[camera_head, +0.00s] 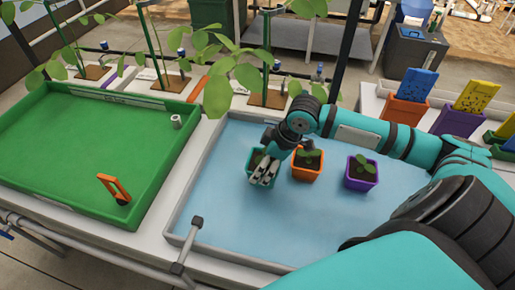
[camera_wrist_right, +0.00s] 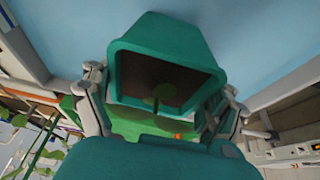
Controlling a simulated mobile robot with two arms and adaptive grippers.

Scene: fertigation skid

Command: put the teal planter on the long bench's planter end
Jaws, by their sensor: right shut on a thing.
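The teal planter (camera_head: 252,164), a small square pot with a seedling, is in the left part of the blue tray area. It also shows large in the right wrist view (camera_wrist_right: 165,40), with dark soil and a green leaf. My right gripper (camera_head: 265,168) is shut on it, with one finger on each side in the right wrist view (camera_wrist_right: 163,100). Gripper and arm partly hide the planter in the head view. I cannot tell whether its base touches the tray. My left gripper is not in view.
An orange planter (camera_head: 306,166) stands close to the right of the teal one, and a purple planter (camera_head: 361,175) farther right in the blue tray (camera_head: 215,215). A green tray (camera_head: 75,150) at left holds an orange-handled item (camera_head: 115,188). Tall seedlings (camera_head: 268,60) stand behind.

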